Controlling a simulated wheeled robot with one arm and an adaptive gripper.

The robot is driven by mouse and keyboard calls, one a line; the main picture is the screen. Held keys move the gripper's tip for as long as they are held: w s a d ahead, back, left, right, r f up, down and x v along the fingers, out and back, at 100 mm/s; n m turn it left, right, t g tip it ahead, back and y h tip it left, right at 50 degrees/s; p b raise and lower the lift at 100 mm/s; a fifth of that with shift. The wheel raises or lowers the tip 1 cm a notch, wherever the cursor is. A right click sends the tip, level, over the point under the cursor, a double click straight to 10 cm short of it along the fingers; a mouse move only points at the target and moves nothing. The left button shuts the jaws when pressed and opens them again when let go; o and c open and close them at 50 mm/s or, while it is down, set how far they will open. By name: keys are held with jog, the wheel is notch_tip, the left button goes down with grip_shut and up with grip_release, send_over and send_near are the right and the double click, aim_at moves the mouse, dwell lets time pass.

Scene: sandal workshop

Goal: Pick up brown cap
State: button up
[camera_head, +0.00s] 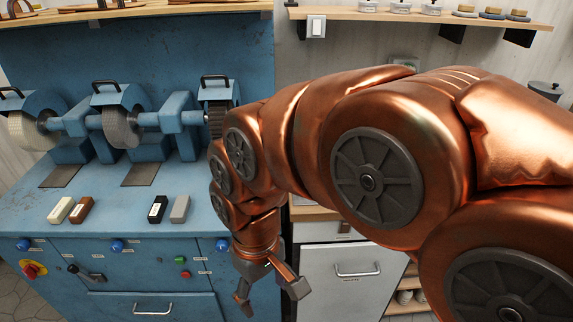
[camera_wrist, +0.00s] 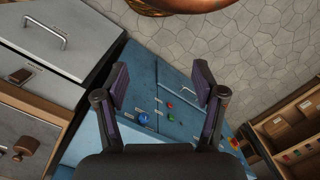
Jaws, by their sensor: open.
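I cannot clearly identify a brown cap in either view. A small brown block (camera_head: 81,210) lies on the blue bench (camera_head: 110,226), beside a cream block (camera_head: 60,210). A small brown knob-like thing (camera_wrist: 24,148) shows at the lower left of the wrist view; I cannot tell what it is. My gripper (camera_head: 270,291) points down in front of the bench's right end, with its fingers spread and nothing between them. In the wrist view its two fingers (camera_wrist: 161,84) are wide apart, with the blue bench front behind them.
Grinding wheels (camera_head: 122,128) stand at the back of the bench. A black block (camera_head: 158,208) and a grey block (camera_head: 180,209) lie on it. A white drawer cabinet (camera_head: 340,283) stands to the right. A wall shelf (camera_head: 420,17) holds tins. Tiled floor (camera_wrist: 250,50) is open.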

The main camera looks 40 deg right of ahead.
jog(key=shift+o, duration=0.9)
jog(key=w+d+r+t, duration=0.1)
jog(key=w+d, duration=0.3)
jog(key=w, duration=0.7)
jog(key=shift+d+r+n+t+y, duration=0.3)
jog(key=shift+r+t+y, duration=0.1)
jog(key=shift+r, duration=0.15)
jog(key=w+d+t, duration=0.1)
jog(key=w+d, duration=0.5)
jog(key=d, duration=0.3)
jog(key=w+d+t, duration=0.2)
jog(key=w+d, duration=0.4)
jog(key=d, duration=0.3)
jog(key=d+f+m+h, duration=0.1)
jog(key=d+f+m, duration=0.1)
jog(key=d, duration=1.2)
jog(key=shift+t, duration=0.5)
jog(key=shift+d+p+x, duration=0.2)
jog(key=shift+p+x, duration=0.8)
jog(key=shift+x, duration=2.7)
jog(key=shift+s, duration=0.1)
jog(key=c, duration=1.1)
jog(key=shift+r, duration=0.1)
